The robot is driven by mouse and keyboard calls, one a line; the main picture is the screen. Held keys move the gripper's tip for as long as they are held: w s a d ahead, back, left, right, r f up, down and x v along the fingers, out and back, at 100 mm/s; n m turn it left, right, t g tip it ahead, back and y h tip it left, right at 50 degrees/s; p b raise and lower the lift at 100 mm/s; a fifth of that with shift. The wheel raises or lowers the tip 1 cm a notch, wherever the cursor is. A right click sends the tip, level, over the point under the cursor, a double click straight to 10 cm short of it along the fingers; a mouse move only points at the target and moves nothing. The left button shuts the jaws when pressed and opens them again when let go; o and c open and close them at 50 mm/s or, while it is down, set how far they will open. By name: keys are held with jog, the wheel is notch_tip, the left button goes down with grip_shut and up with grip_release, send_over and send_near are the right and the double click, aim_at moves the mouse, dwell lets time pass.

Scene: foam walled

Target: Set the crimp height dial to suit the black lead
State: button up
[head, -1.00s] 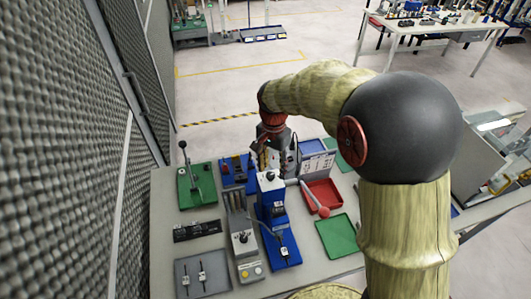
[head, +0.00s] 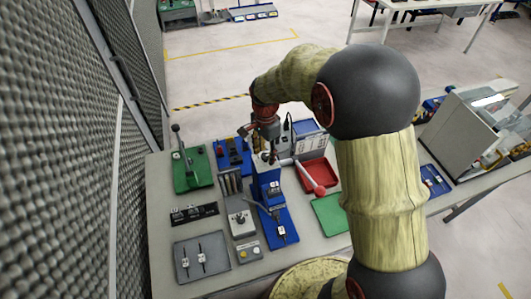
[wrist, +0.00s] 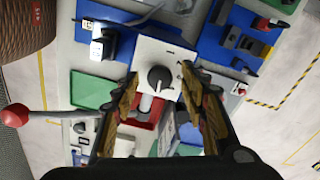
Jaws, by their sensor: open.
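The crimp press (head: 268,178) is a blue and white upright unit on a blue base. Its black dial (wrist: 160,78) is on the white top plate (wrist: 150,50) in the wrist view; its scale is too small to read. My gripper (wrist: 160,82) is open and empty, its fingers either side of the dial, apparently above it. In the head view my gripper (head: 272,153) is over the press top and hides the dial. A lead with a white tag (head: 281,232) lies on the press base. Its tag also shows in the wrist view (wrist: 97,48).
A lever with a red ball (head: 320,190) sticks out right of the press. A grey tray (head: 215,267) with two tagged leads is front left. A green-based hand press (head: 193,170), red tray (head: 326,173) and green tray (head: 330,213) stand around it.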

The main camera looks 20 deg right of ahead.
jog(key=shift+f, duration=0.25)
jog(key=shift+c, duration=0.6)
grip_shut()
